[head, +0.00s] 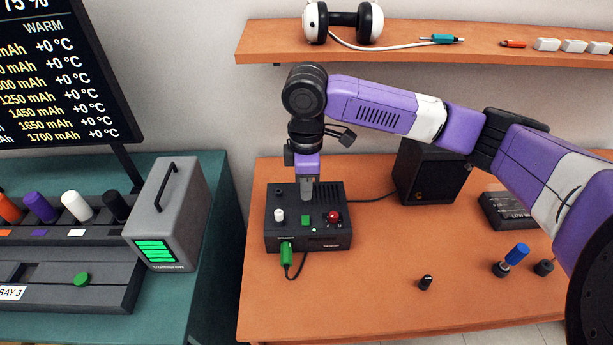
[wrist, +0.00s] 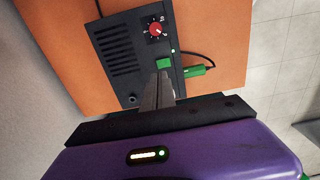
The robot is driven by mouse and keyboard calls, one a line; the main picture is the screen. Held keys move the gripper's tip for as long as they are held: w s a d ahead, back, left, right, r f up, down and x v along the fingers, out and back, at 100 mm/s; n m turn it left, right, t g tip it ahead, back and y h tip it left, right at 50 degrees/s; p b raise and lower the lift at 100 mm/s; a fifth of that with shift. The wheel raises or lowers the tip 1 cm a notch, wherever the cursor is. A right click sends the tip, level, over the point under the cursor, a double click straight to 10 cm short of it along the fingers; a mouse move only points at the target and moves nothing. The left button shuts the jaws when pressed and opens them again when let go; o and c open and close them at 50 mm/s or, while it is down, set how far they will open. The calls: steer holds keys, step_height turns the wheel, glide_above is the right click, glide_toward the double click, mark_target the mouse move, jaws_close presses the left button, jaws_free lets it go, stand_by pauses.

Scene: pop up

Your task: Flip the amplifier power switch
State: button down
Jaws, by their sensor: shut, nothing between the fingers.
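The amplifier (head: 330,239) is a black box on the orange table in the head view. Its top has a white knob (head: 279,215), a green switch (head: 305,221) and a red knob (head: 333,217). The switch also shows in the wrist view (wrist: 163,64), with a lit green dot near it. My gripper (head: 307,198) points down over the amplifier, shut and empty. In the wrist view its fingertips (wrist: 162,76) are right by the green switch. I cannot tell whether they touch it. The white knob is hidden in the wrist view.
A green plug (head: 286,254) with a dark cable is at the amplifier's front. A black speaker (head: 432,172) stands to the right. A blue-handled item (head: 516,254) and small black pieces stand on the table. A shelf (head: 420,42) hangs above. The table's front middle is mostly clear.

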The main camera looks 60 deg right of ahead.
mark_target(306, 217)
step_height(306, 217, down, 8)
steer(key=shift+r, duration=0.1)
steer(key=shift+p, duration=0.3)
